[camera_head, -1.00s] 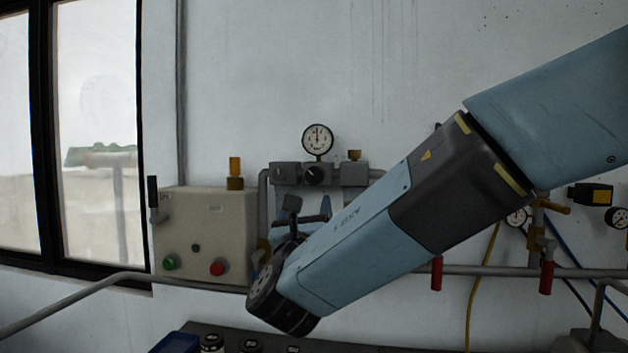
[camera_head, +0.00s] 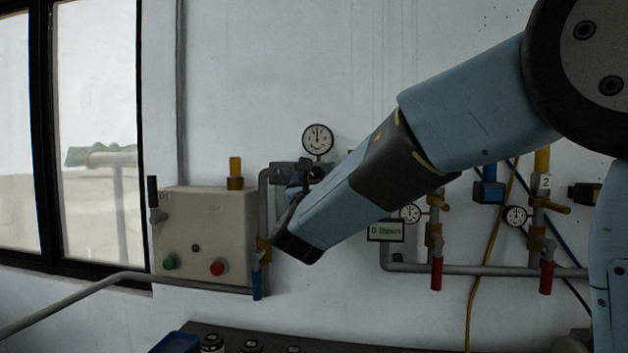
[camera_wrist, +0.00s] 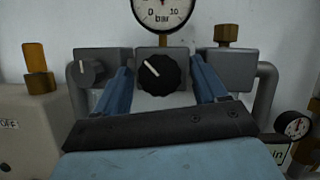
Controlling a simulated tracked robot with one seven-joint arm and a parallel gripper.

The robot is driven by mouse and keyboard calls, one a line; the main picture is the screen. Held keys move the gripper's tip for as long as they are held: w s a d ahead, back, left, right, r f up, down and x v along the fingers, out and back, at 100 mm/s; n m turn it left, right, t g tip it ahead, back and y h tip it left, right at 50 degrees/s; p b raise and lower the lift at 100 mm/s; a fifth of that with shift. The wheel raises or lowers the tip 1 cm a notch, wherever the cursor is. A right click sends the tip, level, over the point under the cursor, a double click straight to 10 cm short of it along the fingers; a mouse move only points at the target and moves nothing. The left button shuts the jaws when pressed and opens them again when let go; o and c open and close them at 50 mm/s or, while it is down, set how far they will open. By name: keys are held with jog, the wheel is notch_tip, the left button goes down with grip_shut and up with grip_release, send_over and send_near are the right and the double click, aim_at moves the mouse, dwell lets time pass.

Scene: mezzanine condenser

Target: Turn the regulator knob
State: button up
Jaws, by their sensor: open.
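The black regulator knob (camera_wrist: 158,75) has a ribbed rim and a white mark pointing to the upper left. It sits on a grey block below the round pressure gauge (camera_wrist: 163,10). In the wrist view my gripper (camera_wrist: 161,68) is open, with one blue finger on each side of the knob in the picture; I cannot tell whether they touch it. In the head view the knob (camera_head: 317,171) is partly hidden by my gripper (camera_head: 297,185), and the gauge (camera_head: 318,139) above it is clear, its needle near upright.
A smaller dark knob (camera_wrist: 91,72) is left of the regulator, and a grey block with a brass fitting (camera_wrist: 228,37) is right of it. A beige control box (camera_head: 205,235) with green and red buttons stands left. Pipes and valves with red handles (camera_head: 437,273) run along the right.

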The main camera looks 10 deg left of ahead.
jog(key=c, duration=1)
jog(key=shift+c, duration=0.2)
jog(key=shift+m, duration=0.5)
jog(key=o, duration=1)
jog(key=shift+o, duration=0.2)
jog(key=v, duration=1.3)
jog(key=shift+s+f, duration=0.25)
jog(key=shift+s, duration=0.1)
